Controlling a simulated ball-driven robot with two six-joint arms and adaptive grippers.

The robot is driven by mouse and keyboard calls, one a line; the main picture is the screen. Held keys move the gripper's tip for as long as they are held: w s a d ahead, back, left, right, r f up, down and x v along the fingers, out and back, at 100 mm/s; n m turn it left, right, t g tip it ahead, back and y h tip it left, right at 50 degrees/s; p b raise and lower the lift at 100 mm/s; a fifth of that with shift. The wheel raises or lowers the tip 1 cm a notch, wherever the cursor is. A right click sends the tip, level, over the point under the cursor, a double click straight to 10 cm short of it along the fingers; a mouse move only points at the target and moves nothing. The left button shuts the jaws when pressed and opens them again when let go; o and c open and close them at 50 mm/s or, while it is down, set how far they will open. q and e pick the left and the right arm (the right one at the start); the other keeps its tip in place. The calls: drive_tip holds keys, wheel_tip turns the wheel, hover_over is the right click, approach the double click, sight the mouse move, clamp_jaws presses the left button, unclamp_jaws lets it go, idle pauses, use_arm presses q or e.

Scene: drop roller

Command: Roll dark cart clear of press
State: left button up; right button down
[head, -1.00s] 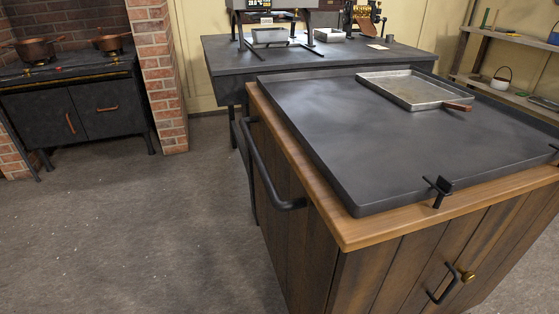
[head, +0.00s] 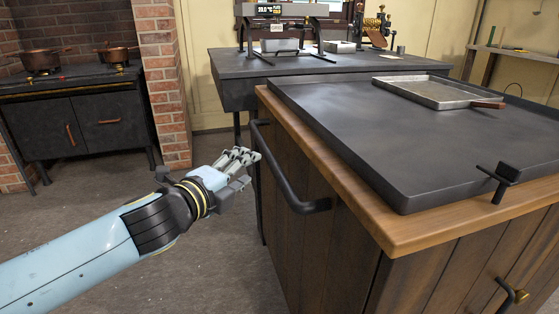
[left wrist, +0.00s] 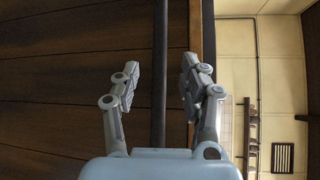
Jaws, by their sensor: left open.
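The dark cart (head: 330,235) is a plank-sided wooden cabinet with a light wood rim and a dark tray top (head: 385,145), filling the right of the head view. A black bar handle (head: 283,180) runs along its left side. My left gripper (head: 246,165) is open and just left of this handle in the head view. In the left wrist view the handle (left wrist: 160,60) lines up between the open fingers (left wrist: 160,78); I cannot tell how deep it sits. The press (head: 280,28) stands on a dark table behind the cart. My right gripper is not in view.
A shallow metal pan (head: 435,92) with a wooden grip lies on the cart top. The dark table (head: 232,75) is close behind the cart. A stove (head: 85,120) with copper pots stands in a brick alcove at left. The grey floor (head: 90,215) left of the cart is clear.

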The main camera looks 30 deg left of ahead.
sight(269, 155)
use_arm(q)
drive_tip(key=w, duration=0.3)
drive_tip(key=w+f, duration=0.1)
drive_tip(key=w, duration=0.2)
drive_tip(key=w+a, duration=0.1)
drive_tip(key=w, duration=0.3)
drive_tip(key=shift+w+f+p, duration=0.1)
drive_tip(key=shift+f+p, duration=0.1)
drive_tip(key=shift+p, duration=0.1)
clamp_jaws()
